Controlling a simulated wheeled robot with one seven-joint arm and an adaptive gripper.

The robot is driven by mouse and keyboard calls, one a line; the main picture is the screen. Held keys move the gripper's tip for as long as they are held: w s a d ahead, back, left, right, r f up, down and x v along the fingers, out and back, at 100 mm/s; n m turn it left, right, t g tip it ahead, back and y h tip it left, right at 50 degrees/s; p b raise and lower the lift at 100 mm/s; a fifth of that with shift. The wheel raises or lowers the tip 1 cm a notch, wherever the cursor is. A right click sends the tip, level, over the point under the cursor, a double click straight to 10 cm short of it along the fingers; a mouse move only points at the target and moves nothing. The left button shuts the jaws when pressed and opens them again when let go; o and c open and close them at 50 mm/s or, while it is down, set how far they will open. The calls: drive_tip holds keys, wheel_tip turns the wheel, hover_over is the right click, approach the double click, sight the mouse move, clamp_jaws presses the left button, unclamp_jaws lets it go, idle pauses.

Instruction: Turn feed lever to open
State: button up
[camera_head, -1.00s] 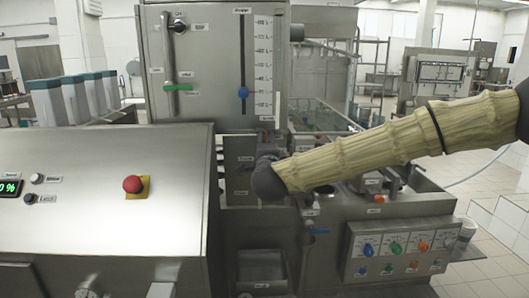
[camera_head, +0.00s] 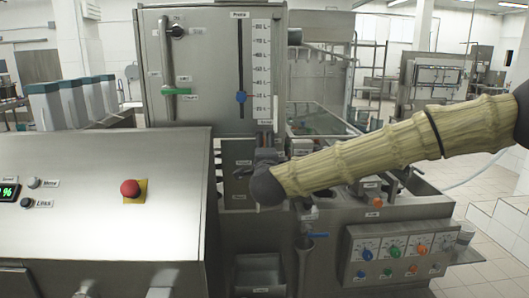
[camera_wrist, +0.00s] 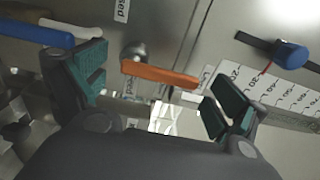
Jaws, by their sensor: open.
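An orange lever handle (camera_wrist: 160,75) on a metal pivot lies across the middle of the wrist view, on a steel panel. I cannot read a label that names it as the feed lever. My gripper (camera_wrist: 160,90) is open, with one finger left of the orange handle and the other near its right end. Nothing is held, and I cannot tell whether a finger touches the handle.
A blue gauge slider (camera_wrist: 290,55) is right of the orange handle, and a blue lever (camera_wrist: 40,33) is to its left. A red stop button (camera_head: 130,188) sits on the steel cabinet at left.

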drive_tip(key=s+d, duration=0.1)
drive_tip(key=s, duration=1)
drive_tip(key=shift+s, duration=0.4)
drive_tip(key=shift+d, duration=0.1)
